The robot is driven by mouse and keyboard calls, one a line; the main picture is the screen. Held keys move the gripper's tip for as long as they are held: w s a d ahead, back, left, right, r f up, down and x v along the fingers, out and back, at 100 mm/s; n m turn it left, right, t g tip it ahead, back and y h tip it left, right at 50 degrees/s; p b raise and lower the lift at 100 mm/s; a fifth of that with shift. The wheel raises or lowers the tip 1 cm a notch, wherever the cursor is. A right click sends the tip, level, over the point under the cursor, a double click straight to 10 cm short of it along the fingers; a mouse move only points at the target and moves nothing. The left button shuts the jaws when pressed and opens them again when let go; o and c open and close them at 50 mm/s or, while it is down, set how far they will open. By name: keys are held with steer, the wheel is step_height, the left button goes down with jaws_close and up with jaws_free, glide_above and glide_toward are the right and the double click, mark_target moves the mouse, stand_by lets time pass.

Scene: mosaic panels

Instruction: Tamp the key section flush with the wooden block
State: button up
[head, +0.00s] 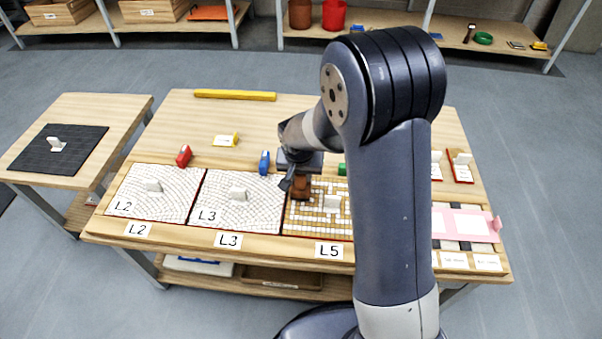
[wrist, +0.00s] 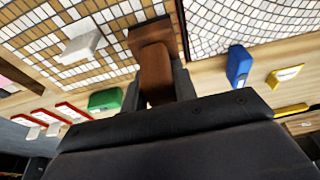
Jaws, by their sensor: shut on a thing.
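My gripper (head: 300,178) is shut on a brown wooden block (head: 301,188) at the upper left of the L5 panel (head: 292,226). In the wrist view the block (wrist: 155,72) stands out between my fingers, its wider end at the panel (wrist: 45,15). I cannot tell whether it presses on the panel or is just above it. The L5 panel has white and tan tiles in a key pattern. A white piece with an upright tab (head: 332,203) is on it, beside the block. My arm hides the panel's right part in the head view.
Panels L3 (head: 262,222) and L2 (head: 125,208) lie to the left, each with a white tabbed piece. Red (head: 184,155), blue (head: 264,162) and green (head: 342,169) objects stand behind the panels. A yellow bar (head: 235,95) lies at the back. A side table (head: 95,110) stands left.

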steer(key=shift+f+b, duration=0.75)
steer(key=shift+b, duration=0.15)
stand_by(3.2)
steer(key=shift+r+p, duration=2.5)
steer(key=shift+r, duration=1.1)
